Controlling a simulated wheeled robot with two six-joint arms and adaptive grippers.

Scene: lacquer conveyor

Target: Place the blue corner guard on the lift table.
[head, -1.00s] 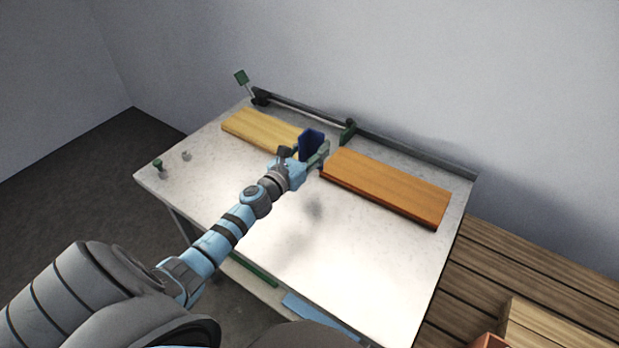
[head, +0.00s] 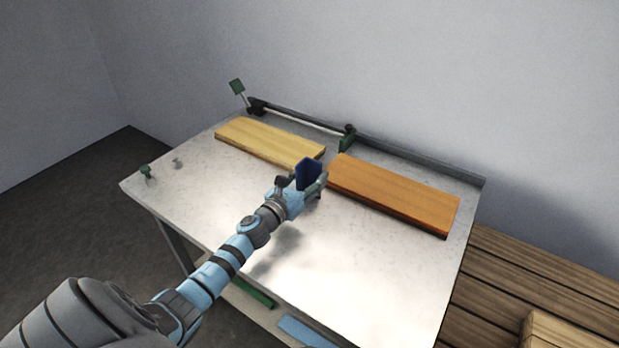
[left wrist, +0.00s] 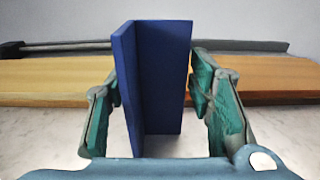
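The blue corner guard (head: 308,175) is a dark blue L-shaped piece, held upright between the fingers of my left gripper (head: 302,188). In the left wrist view the guard (left wrist: 160,80) stands between the two green-padded fingers (left wrist: 158,105), its right edge against the right pad. The guard is above a pale speckled table top (head: 340,270), in front of the gap between two boards; the arm's shadow falls apart from it. I cannot tell for sure whether this table is the lift table. My right gripper is not in view.
A yellow board (head: 265,141) and an orange board (head: 395,193) lie along the back of the table. A slatted wooden surface (head: 500,290) is at right. The table's front is clear.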

